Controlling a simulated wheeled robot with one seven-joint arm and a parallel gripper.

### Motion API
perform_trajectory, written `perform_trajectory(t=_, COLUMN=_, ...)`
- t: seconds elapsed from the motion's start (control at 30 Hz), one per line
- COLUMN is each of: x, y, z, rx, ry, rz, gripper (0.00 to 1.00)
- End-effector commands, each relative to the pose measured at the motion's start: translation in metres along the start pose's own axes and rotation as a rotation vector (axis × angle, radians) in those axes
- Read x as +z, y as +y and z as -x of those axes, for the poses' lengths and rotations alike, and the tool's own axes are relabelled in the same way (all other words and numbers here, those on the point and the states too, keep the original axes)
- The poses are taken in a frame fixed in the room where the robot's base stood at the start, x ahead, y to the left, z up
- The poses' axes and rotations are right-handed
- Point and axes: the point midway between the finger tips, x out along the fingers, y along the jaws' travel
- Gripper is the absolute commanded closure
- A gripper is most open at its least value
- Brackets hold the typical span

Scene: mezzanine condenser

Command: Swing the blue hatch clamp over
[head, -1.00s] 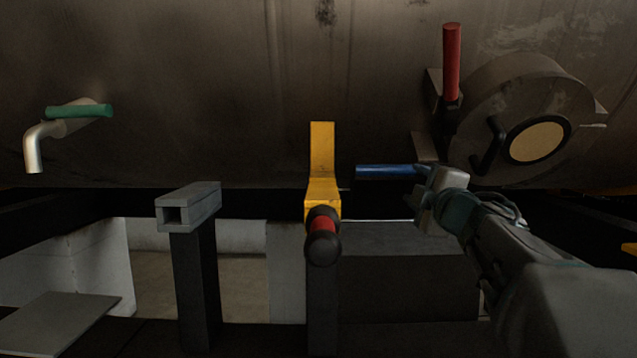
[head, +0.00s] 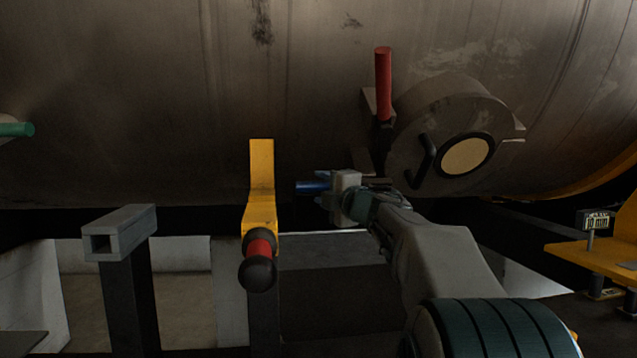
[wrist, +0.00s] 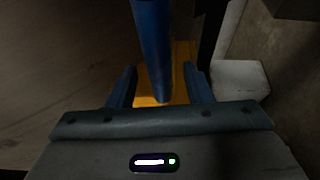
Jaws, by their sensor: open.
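The blue hatch clamp handle (head: 311,186) sticks out to the left, roughly level, below the round hatch (head: 425,135) on the tank. My gripper (head: 330,188) is at the handle and hides its right part in the head view. In the wrist view the blue handle (wrist: 154,40) runs down between the two spread fingers of my gripper (wrist: 160,88). The jaws are open, with a gap visible on both sides of the handle. The handle's pivot is hidden.
A red upright handle (head: 383,85) stands left of the hatch, above my gripper. A yellow bracket (head: 262,180) with a red-and-black grip stands close left of the blue handle. A grey square tube (head: 120,233) on a post is further left. A yellow stand (head: 600,262) is at right.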

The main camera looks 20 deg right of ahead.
Motion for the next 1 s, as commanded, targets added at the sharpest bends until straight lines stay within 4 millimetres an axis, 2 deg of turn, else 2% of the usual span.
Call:
perform_trajectory(t=0.03, x=0.0, y=0.001, z=-0.007, rx=0.0, ry=0.002, rz=-0.001, gripper=0.54)
perform_trajectory(t=0.2, x=0.0, y=0.0, z=-0.02, rx=0.0, ry=0.001, rz=-0.001, gripper=0.54)
perform_trajectory(t=0.53, x=0.0, y=0.0, z=-0.023, rx=0.0, ry=0.0, rz=0.0, gripper=0.54)
perform_trajectory(t=0.57, x=0.0, y=0.0, z=-0.023, rx=0.0, ry=0.0, rz=0.0, gripper=0.57)
perform_trajectory(t=0.7, x=0.0, y=0.0, z=-0.023, rx=0.0, ry=0.0, rz=0.0, gripper=0.96)
perform_trajectory(t=0.73, x=0.0, y=0.0, z=-0.023, rx=0.0, ry=0.0, rz=0.0, gripper=1.0)
perform_trajectory(t=1.0, x=0.006, y=-0.002, z=-0.022, rx=-0.006, ry=-0.02, rz=0.014, gripper=1.0)
